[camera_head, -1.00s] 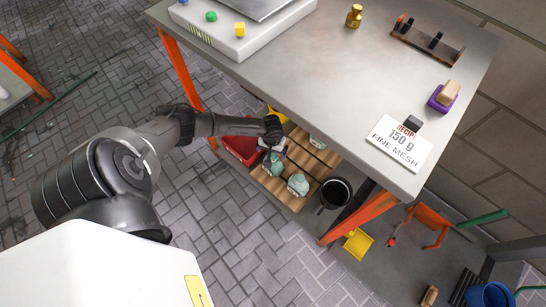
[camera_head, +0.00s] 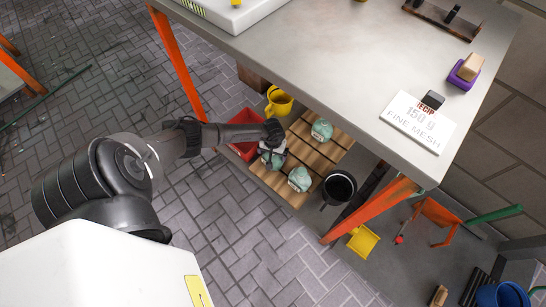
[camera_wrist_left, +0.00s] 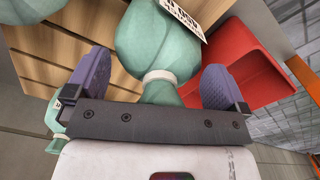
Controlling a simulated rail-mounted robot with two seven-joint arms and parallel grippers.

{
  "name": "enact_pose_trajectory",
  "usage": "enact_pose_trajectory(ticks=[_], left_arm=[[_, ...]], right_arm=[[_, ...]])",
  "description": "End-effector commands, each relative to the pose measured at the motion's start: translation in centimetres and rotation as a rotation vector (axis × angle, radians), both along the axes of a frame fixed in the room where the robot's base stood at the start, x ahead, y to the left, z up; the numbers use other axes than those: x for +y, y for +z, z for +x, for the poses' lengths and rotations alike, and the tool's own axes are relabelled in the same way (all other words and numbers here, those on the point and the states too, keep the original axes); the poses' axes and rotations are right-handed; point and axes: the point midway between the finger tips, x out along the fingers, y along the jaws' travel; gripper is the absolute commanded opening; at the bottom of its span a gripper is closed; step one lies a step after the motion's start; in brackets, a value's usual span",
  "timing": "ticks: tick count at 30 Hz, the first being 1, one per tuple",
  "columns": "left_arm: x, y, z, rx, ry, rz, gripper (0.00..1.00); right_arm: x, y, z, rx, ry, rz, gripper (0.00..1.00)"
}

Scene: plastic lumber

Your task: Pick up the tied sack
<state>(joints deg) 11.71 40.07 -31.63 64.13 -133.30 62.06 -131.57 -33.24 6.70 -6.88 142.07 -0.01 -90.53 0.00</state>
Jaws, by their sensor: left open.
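Several pale teal sacks sit on a slatted wooden pallet (camera_head: 325,160) under the table. One sack (camera_head: 300,179) is at the pallet's front and another sack (camera_head: 322,130) is farther back. My left gripper (camera_head: 272,150) is low over the pallet's left part, at a third sack (camera_head: 270,161) that it partly hides. In the left wrist view, a tied sack (camera_wrist_left: 150,40) with a white band round its neck and a printed tag lies ahead. My left gripper (camera_wrist_left: 155,75) is open, its two purple fingers on either side of the neck. My right gripper is not in view.
The grey table (camera_head: 330,45) overhangs the pallet, with an orange leg (camera_head: 375,208) close by. A red bin (camera_head: 243,150) stands left of the pallet and a yellow mug (camera_head: 279,101) behind. A black bucket (camera_head: 339,188) is to the right. Paved floor (camera_head: 235,235) in front is clear.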

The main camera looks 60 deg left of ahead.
Motion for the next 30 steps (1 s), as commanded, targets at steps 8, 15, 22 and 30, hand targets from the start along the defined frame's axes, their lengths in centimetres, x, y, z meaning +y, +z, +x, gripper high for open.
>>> enact_pose_trajectory(ticks=[8,15,22,30], left_arm=[[0.03,-0.15,-0.01,0.000,0.001,0.000,1.00],[0.01,-0.15,-0.01,0.000,0.001,0.000,0.79],[0.01,-0.15,-0.01,0.000,0.001,0.000,0.57],[0.01,-0.15,-0.01,0.000,0.001,0.000,0.31]], right_arm=[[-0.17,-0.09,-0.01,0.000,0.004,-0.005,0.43],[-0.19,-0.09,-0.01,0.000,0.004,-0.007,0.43],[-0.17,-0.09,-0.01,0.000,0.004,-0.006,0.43],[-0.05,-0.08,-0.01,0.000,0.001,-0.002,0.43]])
